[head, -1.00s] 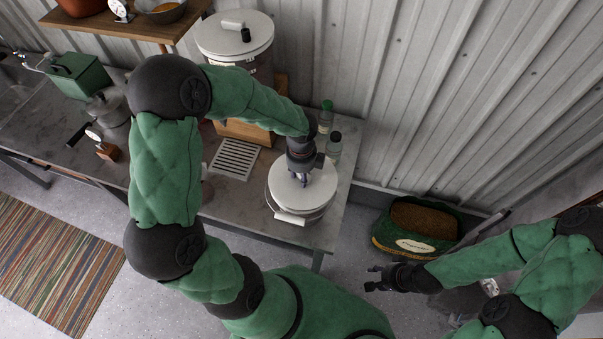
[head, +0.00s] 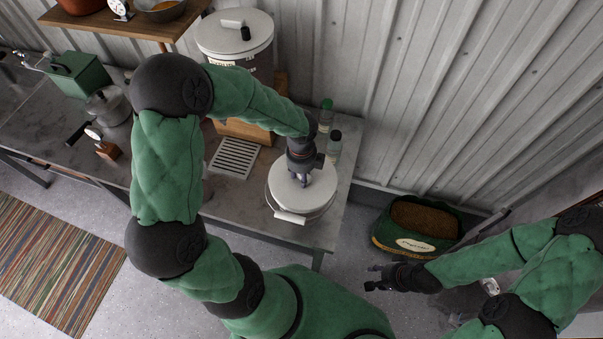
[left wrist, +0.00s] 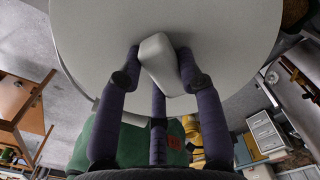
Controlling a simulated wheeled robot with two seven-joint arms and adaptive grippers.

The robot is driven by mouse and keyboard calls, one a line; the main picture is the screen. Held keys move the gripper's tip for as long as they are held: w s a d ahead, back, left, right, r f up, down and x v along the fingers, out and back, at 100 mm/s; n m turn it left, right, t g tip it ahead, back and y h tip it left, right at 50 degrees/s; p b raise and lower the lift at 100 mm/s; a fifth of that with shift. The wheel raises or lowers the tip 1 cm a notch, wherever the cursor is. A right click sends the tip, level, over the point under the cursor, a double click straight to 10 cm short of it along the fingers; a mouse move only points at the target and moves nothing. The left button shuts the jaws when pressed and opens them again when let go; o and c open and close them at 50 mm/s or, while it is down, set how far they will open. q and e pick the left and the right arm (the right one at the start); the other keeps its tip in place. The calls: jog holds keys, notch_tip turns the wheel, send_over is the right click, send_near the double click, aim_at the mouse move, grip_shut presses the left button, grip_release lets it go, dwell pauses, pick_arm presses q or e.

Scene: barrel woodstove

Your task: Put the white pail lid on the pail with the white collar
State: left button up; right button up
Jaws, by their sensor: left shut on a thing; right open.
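The white pail lid (head: 292,190) is over the pail at the right end of the workbench in the head view. My left gripper (head: 303,178) is above it, shut on the lid's handle; the left wrist view shows the handle (left wrist: 157,58) between the fingers and the round lid (left wrist: 210,25) filling the top. The pail (head: 318,214) shows only as a narrow side below the lid, with its bail grip (head: 290,217) at the front. I cannot tell whether the lid touches the rim, and the collar is hidden. My right gripper (head: 374,277) is open and empty, off the bench at the right.
Two small bottles (head: 334,142) stand close behind the pail. A slotted tray (head: 236,158) lies to its left. A large lidded canister (head: 236,40) stands on a wooden box at the back. An open sack (head: 418,227) sits on the floor at the right.

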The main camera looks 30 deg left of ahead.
pick_arm(q)
jog(key=shift+f, duration=0.1)
dwell(0.8)
jog(key=o, duration=1.6)
jog(key=shift+c, duration=0.2)
jog(key=shift+r+p, duration=3.2)
jog(key=shift+r, duration=0.3)
notch_tip(320, 180, up, 12)
